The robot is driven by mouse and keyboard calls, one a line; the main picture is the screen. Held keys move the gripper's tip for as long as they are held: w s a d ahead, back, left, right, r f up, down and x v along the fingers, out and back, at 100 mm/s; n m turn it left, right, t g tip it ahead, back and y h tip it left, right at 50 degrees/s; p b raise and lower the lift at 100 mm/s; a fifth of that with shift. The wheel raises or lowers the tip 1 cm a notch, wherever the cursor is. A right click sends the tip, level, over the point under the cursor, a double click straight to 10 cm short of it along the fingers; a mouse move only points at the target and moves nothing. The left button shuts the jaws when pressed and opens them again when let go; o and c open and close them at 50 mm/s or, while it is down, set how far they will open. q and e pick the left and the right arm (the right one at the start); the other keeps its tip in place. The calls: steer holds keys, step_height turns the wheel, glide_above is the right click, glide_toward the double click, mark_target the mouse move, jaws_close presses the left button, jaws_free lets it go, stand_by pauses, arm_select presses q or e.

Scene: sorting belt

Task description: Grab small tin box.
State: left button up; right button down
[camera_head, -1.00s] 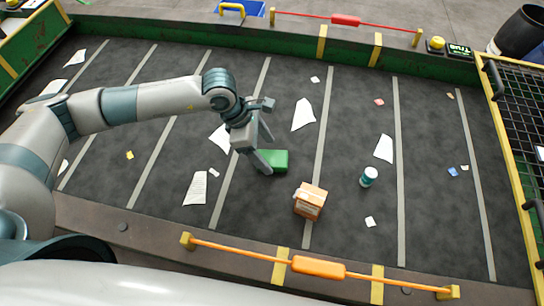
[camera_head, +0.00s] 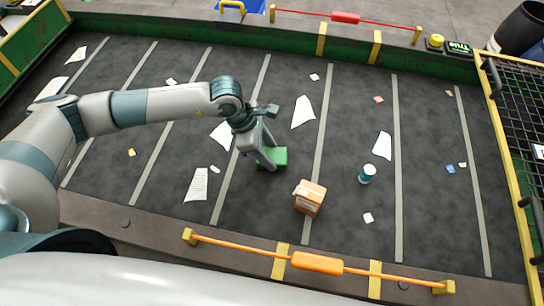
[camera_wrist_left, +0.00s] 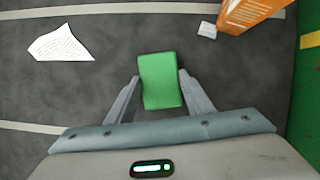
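The small tin box looks like the green box (camera_head: 280,157), lying on the dark belt left of the orange carton. My left gripper (camera_head: 273,157) is down at it, with one finger covering part of it in the head view. In the left wrist view the green box (camera_wrist_left: 161,80) sits between the two fingertips (camera_wrist_left: 159,76), one close along each side. The fingers look apart, and firm contact with the box does not show. My right gripper is in neither view.
An orange carton (camera_head: 310,198) stands close to the right of the green box. A white and teal can (camera_head: 367,174) stands farther right. Paper scraps (camera_head: 196,185) lie about the belt. An orange bar (camera_head: 317,263) runs along the near edge.

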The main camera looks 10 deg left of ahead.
mark_target(278, 155)
arm_select(q)
steer(key=shift+r, duration=0.15)
steer(key=shift+r+b, duration=0.25)
steer(key=shift+b, duration=0.1)
step_height(278, 155, up, 3)
steer(key=shift+d+r+b, duration=0.1)
steer(key=shift+b, duration=1)
steer(key=w+d+r+b, duration=0.1)
steer(key=d+r+b, duration=0.3)
steer(key=d+r, duration=0.3)
steer(key=shift+w+d+b, duration=0.3)
steer(key=shift+d+b, duration=0.1)
steer(key=shift+d, duration=1.8)
